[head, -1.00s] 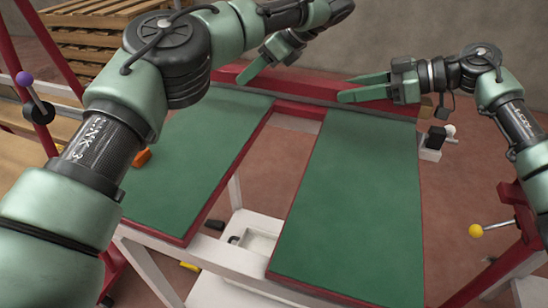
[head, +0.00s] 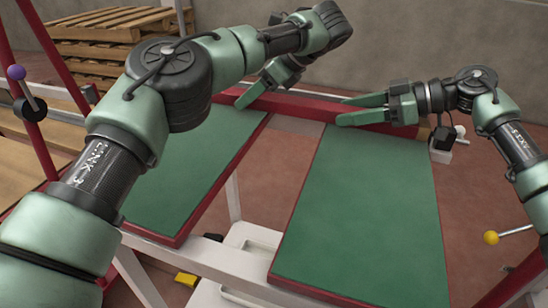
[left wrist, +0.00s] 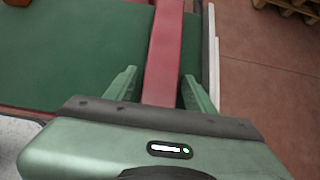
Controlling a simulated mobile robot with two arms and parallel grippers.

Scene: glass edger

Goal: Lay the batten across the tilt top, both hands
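A long red bar (head: 290,104), which I take for the batten, runs along the far edge of the tilt top's green left panel (head: 195,165) and green right panel (head: 365,210). I cannot tell whether it rests on them. My left gripper (head: 250,92) is at the bar's left part. In the left wrist view its fingers (left wrist: 160,92) are open, one on each side of the bar (left wrist: 164,50), with gaps. My right gripper (head: 363,109) is at the bar's right part, its fingers apart with red showing between them.
Stacked wooden pallets (head: 115,35) stand at the back left. A purple-knobbed lever (head: 16,73) is on the red frame at left, and a yellow-knobbed lever (head: 491,237) at right. A white tray (head: 245,240) sits below the gap between the panels.

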